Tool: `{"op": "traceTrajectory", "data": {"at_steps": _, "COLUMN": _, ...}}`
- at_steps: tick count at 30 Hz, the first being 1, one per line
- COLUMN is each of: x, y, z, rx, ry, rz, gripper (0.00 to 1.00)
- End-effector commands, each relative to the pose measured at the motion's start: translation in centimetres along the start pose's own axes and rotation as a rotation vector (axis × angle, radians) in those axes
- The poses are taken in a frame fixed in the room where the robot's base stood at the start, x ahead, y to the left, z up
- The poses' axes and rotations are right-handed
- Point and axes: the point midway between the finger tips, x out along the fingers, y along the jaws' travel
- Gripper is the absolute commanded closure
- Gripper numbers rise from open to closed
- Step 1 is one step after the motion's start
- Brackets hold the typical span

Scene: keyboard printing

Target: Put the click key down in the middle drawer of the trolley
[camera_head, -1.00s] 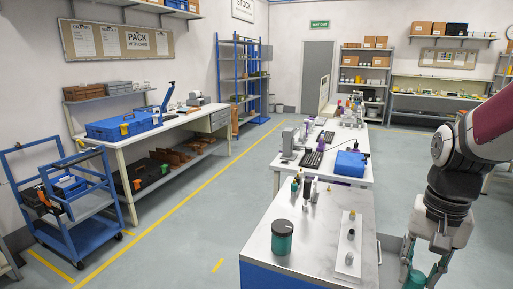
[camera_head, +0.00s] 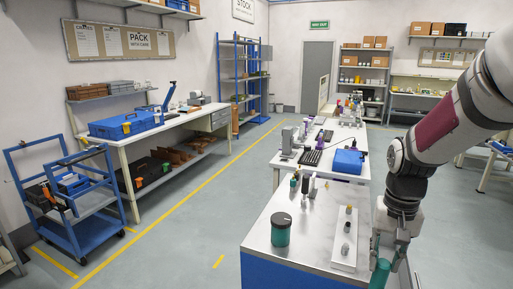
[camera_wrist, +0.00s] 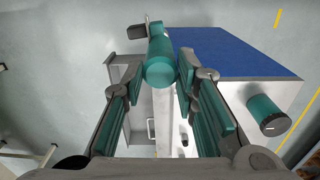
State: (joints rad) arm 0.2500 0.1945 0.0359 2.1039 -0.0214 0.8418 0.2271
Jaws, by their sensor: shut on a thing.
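My gripper (camera_head: 386,250) is beside the right edge of the near bench. In the wrist view, my gripper (camera_wrist: 160,80) is shut on the click key, whose thick teal handle (camera_wrist: 160,68) lies between the fingertips. Its dark metal head (camera_wrist: 137,31) points away. In the head view, the teal handle (camera_head: 379,274) hangs below my gripper, partly cut off. A grey drawer-like unit (camera_wrist: 121,75) with a pale handle stands beside the bench, partly hidden by my fingers; I cannot tell which drawer shows. A blue trolley (camera_head: 88,232) with trays stands at the far left.
The near bench (camera_head: 320,215) holds a teal canister (camera_head: 281,229), a pale strip with knobs (camera_head: 345,238) and small bottles. A blue case (camera_head: 348,161) and keyboard lie on the bench behind. Open floor lies between the near bench and the blue trolley.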

Motion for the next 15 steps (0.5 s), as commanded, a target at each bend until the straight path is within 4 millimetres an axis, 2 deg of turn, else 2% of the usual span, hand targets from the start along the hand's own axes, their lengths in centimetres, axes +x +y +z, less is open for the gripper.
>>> {"op": "traceTrajectory", "data": {"at_steps": 6, "x": 5.2, "y": -5.1, "z": -3.6, "rx": -0.180, "ry": -0.006, "rz": 0.001, "gripper": 1.00}}
{"op": "traceTrajectory", "data": {"at_steps": 12, "x": 10.0, "y": -9.7, "z": -5.7, "rx": -0.330, "ry": -0.004, "rz": -0.005, "gripper": 1.00}}
{"op": "traceTrajectory", "data": {"at_steps": 15, "x": 11.8, "y": -11.3, "z": -6.2, "rx": -0.381, "ry": -0.004, "rz": -0.008, "gripper": 1.00}}
